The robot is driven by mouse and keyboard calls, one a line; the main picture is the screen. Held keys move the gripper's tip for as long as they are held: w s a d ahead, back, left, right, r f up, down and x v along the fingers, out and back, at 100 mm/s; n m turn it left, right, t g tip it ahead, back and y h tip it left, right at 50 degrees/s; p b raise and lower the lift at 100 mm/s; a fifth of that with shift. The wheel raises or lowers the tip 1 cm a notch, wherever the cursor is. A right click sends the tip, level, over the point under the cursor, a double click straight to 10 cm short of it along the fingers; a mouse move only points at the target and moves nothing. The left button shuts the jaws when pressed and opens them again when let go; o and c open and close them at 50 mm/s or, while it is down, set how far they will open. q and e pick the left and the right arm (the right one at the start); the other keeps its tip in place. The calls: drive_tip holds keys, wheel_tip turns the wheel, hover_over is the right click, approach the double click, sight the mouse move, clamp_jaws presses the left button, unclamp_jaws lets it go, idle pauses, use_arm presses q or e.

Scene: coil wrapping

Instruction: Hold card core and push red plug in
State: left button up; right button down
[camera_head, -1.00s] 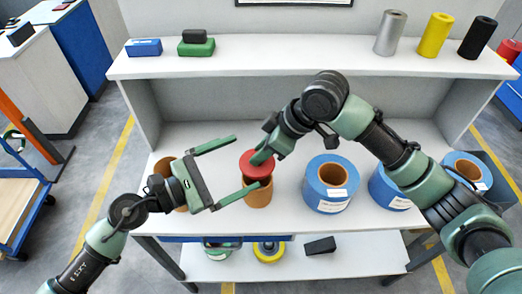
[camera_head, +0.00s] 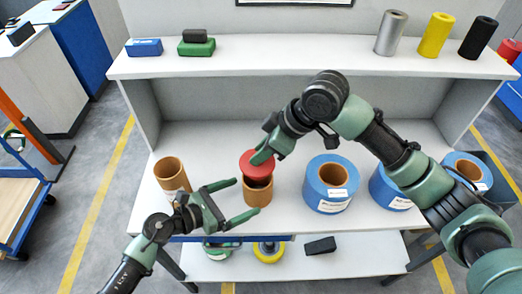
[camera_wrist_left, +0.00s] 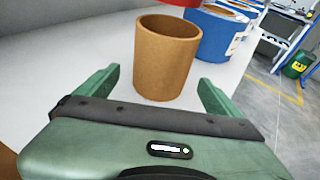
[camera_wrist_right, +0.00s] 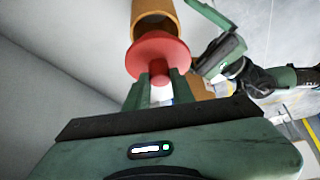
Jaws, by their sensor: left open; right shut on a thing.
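The card core (camera_head: 258,193) is a brown open-topped tube standing upright on the white bench. My left gripper (camera_head: 247,198) is open at its front left side. In the left wrist view the core (camera_wrist_left: 165,65) stands just ahead of and between the spread fingers, with space on both sides. My right gripper (camera_head: 263,156) is shut on the red plug (camera_head: 256,165) and holds it above the core. The left wrist view shows a gap between the plug's underside (camera_wrist_left: 178,2) and the core's rim. The right wrist view shows the plug's flange (camera_wrist_right: 157,52) before the core (camera_wrist_right: 155,15).
Another brown core (camera_head: 171,176) with a white label stands on the left. Blue-wrapped coils (camera_head: 330,186) stand to the right on the bench. A raised shelf (camera_head: 290,64) behind holds blocks and cylinders. A lower shelf (camera_head: 290,264) sits under the bench's front edge.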

use_arm(q)
drive_tip(key=shift+x, duration=2.65)
drive_tip(key=c, duration=0.9)
